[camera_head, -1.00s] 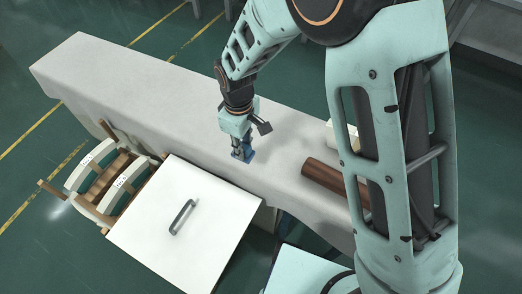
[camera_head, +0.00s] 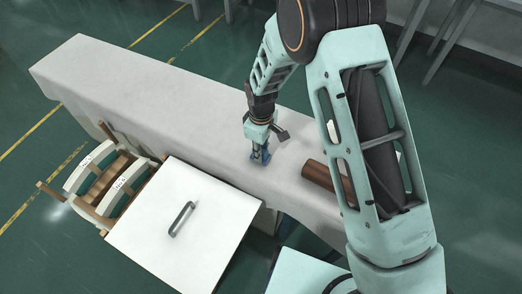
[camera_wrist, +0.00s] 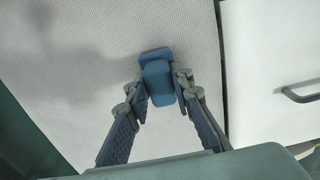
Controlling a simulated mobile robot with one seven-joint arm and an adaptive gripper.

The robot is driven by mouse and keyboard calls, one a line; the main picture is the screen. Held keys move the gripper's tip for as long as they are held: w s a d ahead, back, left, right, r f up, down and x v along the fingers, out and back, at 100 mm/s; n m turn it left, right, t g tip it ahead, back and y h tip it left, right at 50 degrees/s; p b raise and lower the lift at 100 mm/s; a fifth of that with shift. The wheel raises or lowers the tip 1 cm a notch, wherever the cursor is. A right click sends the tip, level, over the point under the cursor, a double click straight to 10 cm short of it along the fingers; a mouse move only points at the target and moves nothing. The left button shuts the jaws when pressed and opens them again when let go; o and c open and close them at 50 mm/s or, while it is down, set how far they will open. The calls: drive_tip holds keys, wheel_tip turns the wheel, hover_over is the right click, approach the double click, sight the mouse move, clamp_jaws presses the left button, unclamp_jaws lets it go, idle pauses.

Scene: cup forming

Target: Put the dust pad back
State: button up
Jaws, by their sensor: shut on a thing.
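The dust pad (camera_wrist: 158,80) is a small blue block, seen between my fingertips in the wrist view. In the head view it shows as a small blue shape (camera_head: 261,157) at the lower end of my gripper. My gripper (camera_head: 259,150) points down over the grey cloth-covered table (camera_head: 160,95), near its front edge. It is shut on the blue pad, with a finger on each side of it in the wrist view (camera_wrist: 162,85). I cannot tell whether the pad touches the table surface.
A brown cylinder (camera_head: 318,174) lies on the table just right of my gripper. A white box with a handle (camera_head: 185,215) stands before the table, with a wooden rack (camera_head: 105,180) at its left. The table's left half is clear.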

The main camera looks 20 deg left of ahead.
drive_tip(key=shift+f, duration=0.1)
drive_tip(key=o, duration=1)
wheel_tip(320, 180, up, 12)
drive_tip(key=shift+r+p, duration=0.15)
drive_tip(key=shift+p, duration=0.25)
